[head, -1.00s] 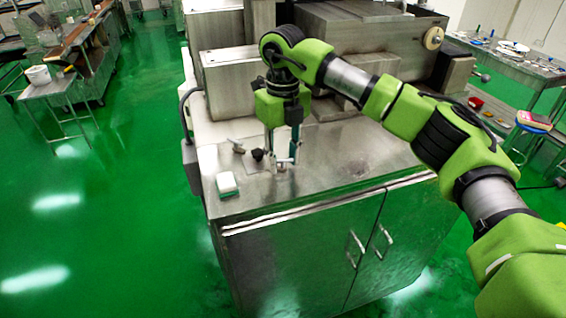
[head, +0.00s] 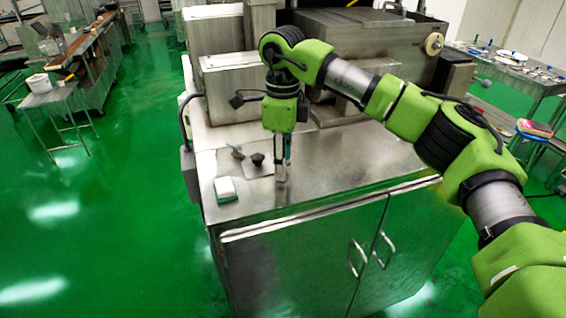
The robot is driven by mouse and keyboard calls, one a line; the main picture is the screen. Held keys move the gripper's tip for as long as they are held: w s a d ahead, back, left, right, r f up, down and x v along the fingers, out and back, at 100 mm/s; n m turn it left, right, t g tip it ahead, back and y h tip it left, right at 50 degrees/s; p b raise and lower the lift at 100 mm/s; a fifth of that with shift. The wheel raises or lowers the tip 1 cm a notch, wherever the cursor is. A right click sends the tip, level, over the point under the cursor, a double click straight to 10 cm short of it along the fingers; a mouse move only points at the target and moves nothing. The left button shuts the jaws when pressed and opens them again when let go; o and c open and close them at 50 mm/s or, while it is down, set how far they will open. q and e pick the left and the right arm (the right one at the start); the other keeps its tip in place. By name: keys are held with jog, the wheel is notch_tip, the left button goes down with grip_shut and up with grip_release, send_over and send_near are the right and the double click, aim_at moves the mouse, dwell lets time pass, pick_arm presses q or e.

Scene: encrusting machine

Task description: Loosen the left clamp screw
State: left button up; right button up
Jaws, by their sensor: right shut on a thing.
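My right gripper (head: 283,176) reaches straight down to the front of the steel machine's top. Its fingers are shut, seen nearly edge-on, on a small part that I take to be the left clamp screw. The fingers hide that part. To its left, a dark knob (head: 258,159) and a grey metal knob-like part (head: 237,153) stand on a thin flat plate (head: 257,171). My left gripper is not in view.
A white and green sponge-like block (head: 225,188) lies near the left front edge of the machine top (head: 340,165). Steel housings (head: 222,85) rise close behind the gripper. The top right of the gripper is clear.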

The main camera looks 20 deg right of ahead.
jog(key=shift+n, duration=0.4)
jog(key=o, duration=1.1)
notch_tip(320, 180, up, 12)
dwell(0.3)
